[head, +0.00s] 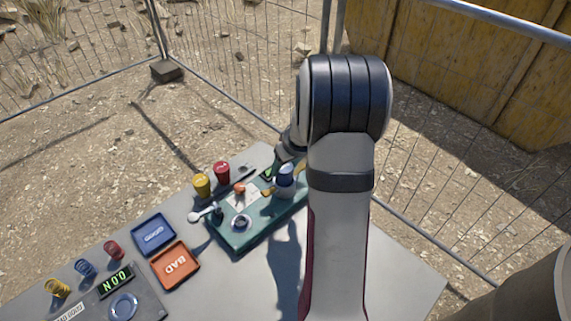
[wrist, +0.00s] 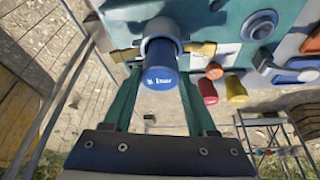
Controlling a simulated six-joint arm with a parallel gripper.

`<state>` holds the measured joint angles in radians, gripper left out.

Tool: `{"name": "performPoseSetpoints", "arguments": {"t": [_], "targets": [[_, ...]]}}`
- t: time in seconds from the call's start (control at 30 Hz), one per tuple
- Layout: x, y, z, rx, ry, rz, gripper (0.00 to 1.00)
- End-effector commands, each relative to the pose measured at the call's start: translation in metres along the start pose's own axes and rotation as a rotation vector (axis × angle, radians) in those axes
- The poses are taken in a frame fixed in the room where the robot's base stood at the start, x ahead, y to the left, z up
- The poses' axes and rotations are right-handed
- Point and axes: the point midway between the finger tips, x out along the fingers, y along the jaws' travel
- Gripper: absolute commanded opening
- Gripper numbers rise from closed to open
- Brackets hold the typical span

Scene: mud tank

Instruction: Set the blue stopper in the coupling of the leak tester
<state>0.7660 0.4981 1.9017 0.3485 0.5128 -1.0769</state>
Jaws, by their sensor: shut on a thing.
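The blue stopper (wrist: 160,77) is between the green fingers of my gripper (wrist: 159,66) in the wrist view, and they are shut on it. Its far end meets the pale grey ring of the coupling (wrist: 158,26), which has brass fittings on both sides. How deep the stopper sits in the ring is hidden. In the head view the stopper (head: 286,170) shows upright over the coupling (head: 283,188), on the right part of the teal leak tester (head: 236,240). My gripper (head: 287,163) is partly hidden behind my arm there.
A round dark-centred fitting (head: 241,222) and an orange-red knob (head: 239,188) are on the tester. A blue GOOD tray (head: 153,234) and orange BAD tray (head: 174,266) lie left. Bare table shows at front right.

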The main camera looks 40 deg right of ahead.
Motion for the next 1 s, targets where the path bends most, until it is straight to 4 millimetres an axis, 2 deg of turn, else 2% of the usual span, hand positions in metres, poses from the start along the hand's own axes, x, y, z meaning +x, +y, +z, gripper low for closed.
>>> {"name": "performPoseSetpoints", "arguments": {"t": [1.0], "targets": [[0.014, 0.000, 0.005, -0.001, 0.001, -0.001, 0.00]]}}
